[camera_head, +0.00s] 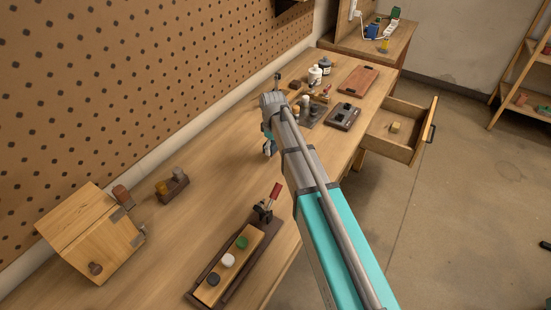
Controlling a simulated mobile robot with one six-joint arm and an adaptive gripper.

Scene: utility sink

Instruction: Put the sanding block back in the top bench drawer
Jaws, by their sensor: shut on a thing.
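The bench drawer (389,151) is pulled open at the right side of the bench. A small tan block (395,127) lies inside it; I cannot tell whether it is the sanding block. My gripper (270,149) is low over the middle of the bench, left of the open drawer and apart from it. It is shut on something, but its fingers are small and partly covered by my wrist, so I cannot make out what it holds. No other thing is clearly the sanding block.
The bench (205,215) carries a wooden box (85,235), a small block plane (172,186) and a clamp board (236,262). Bottles (314,76), a dark tray (343,117) and a reddish board (358,81) stand near the drawer. The drawer's front has clear floor beside it.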

